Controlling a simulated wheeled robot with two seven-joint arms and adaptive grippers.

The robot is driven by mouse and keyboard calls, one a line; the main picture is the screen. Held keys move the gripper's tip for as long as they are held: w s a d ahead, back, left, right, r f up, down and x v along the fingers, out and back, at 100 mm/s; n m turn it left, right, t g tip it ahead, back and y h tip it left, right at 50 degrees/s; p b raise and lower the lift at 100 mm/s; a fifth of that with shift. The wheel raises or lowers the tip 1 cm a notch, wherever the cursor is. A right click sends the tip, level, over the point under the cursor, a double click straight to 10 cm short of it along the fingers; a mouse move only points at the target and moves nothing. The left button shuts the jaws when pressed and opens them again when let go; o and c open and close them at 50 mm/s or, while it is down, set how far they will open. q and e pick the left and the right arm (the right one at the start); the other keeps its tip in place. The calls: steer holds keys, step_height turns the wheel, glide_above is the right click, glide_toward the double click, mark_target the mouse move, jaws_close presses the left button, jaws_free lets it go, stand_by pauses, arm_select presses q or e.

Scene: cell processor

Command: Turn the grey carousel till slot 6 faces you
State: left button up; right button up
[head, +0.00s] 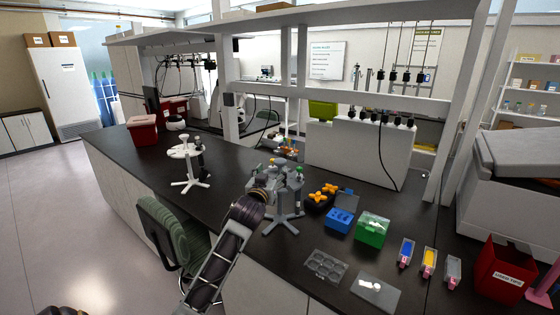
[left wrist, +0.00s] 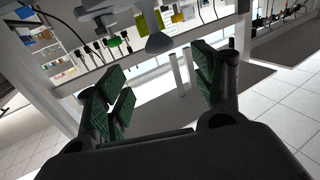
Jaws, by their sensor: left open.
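The grey carousel (head: 284,184) stands upright on the black bench, right of the picture's middle, on a splayed foot. Small coloured items sit around its top; its slot numbers are too small to read. My left gripper (head: 262,192) is at the carousel's left side, partly overlapping it; I cannot tell whether they touch. In the left wrist view my left gripper (left wrist: 160,88) has its green-padded fingers spread wide with nothing between the pads. A pale grey piece (left wrist: 158,42) shows beyond the fingertips; it may be part of the carousel. My right gripper is not in view.
A white carousel-like stand (head: 188,166) is to the left. Right of the grey carousel are a blue box (head: 340,218), a green box (head: 373,229), a well plate (head: 326,265) and a red bin (head: 502,269). A green chair (head: 173,232) stands before the bench.

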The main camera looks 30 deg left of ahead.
mark_target(278, 163)
arm_select(q)
steer(key=shift+p+x, duration=0.5)
steer(key=shift+x, duration=3.55)
steer(key=shift+p+x, duration=0.6)
steer(key=shift+x, duration=1.25)
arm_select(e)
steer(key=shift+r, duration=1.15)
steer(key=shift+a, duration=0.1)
arm_select(q)
steer(key=c, duration=1.5)
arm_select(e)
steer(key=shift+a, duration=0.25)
arm_select(q)
steer(key=shift+b, duration=0.3)
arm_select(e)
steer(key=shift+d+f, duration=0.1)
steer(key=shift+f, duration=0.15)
